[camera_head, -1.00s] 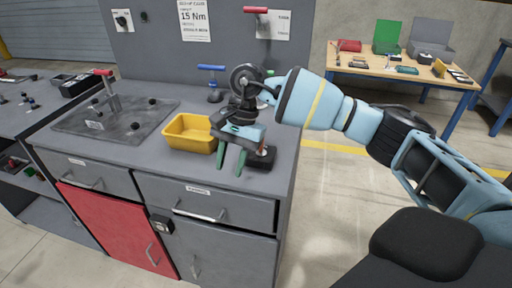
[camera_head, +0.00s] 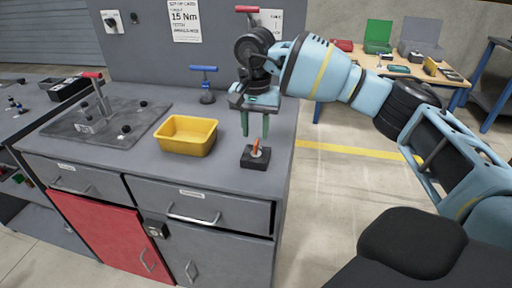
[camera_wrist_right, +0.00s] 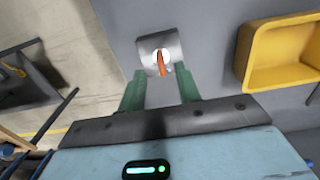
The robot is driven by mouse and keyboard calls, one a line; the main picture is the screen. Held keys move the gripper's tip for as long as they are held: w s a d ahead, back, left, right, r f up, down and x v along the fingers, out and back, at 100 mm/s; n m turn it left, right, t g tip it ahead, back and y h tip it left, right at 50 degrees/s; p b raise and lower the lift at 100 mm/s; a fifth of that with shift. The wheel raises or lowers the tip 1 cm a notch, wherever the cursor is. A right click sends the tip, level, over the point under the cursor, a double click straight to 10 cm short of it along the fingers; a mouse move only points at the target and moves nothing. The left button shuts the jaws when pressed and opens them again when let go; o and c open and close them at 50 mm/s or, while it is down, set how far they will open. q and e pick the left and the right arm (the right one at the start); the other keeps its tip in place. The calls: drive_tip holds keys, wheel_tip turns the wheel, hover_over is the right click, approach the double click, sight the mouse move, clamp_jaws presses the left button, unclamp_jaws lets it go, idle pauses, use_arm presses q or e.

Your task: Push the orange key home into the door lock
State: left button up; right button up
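The orange key (camera_head: 256,145) stands upright in a small black block (camera_head: 254,161) on the grey cabinet top. In the right wrist view the key (camera_wrist_right: 161,64) shows against a white round spot on the block. My right gripper (camera_head: 255,134) points down just above the key, its green fingers open on either side of it; I cannot tell whether they touch it. The gripper (camera_wrist_right: 160,88) is empty. A dark lock box (camera_head: 156,230) sits at the right edge of the red cabinet door (camera_head: 100,232). My left gripper is out of view.
A yellow bin (camera_head: 187,135) stands left of the block. A blue-handled fixture (camera_head: 206,85) is behind the bin. A grey plate with a red-handled clamp (camera_head: 98,90) lies at the left. An upright panel (camera_head: 150,55) closes the back.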

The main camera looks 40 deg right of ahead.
sight(256, 142)
drive_tip(key=shift+w+d+f, duration=0.15)
drive_tip(key=shift+f, duration=1.15)
drive_tip(key=shift+w+d+f, duration=0.1)
drive_tip(key=shift+d+f, duration=0.05)
drive_tip(key=shift+f, duration=1.1)
clamp_jaws()
